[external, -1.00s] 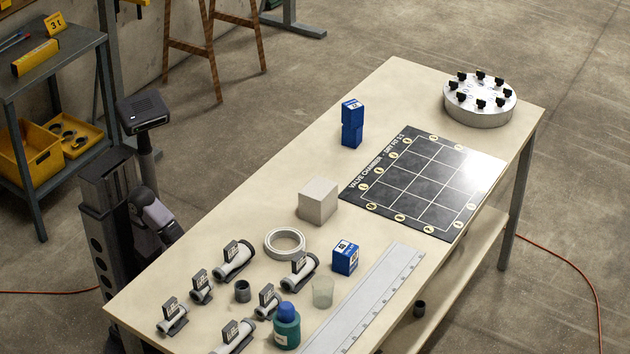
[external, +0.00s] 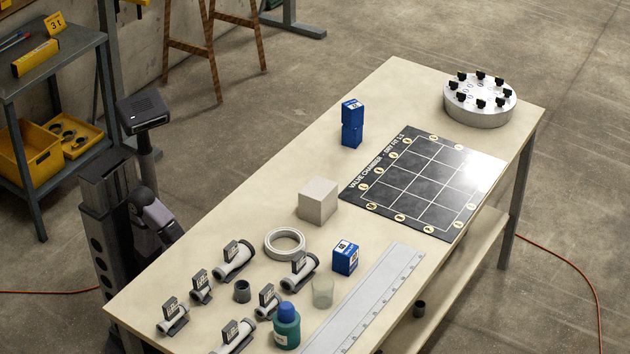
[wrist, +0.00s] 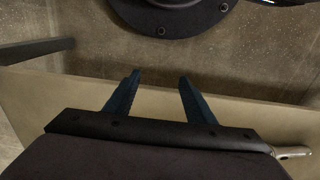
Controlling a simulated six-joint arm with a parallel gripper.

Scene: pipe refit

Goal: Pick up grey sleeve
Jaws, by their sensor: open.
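A small dark grey sleeve (external: 242,291) stands upright on the table, its open end up, among the white pipe pieces near the front left. A similar dark grey sleeve (external: 419,308) stands on the lower shelf under the table's right edge. My gripper (wrist: 158,84) shows in the wrist view with its two fingers apart and nothing between them. It points over a pale table edge and the floor. No sleeve can be made out in the wrist view. In the external view I cannot make out the gripper.
White pipe pieces with grey clamps (external: 233,261) surround the table sleeve. Close by are a white ring (external: 285,244), a teal bottle (external: 286,331), a clear cup (external: 322,292) and a blue box (external: 345,257). A pale block (external: 317,201) stands farther back. The table's left strip is clear.

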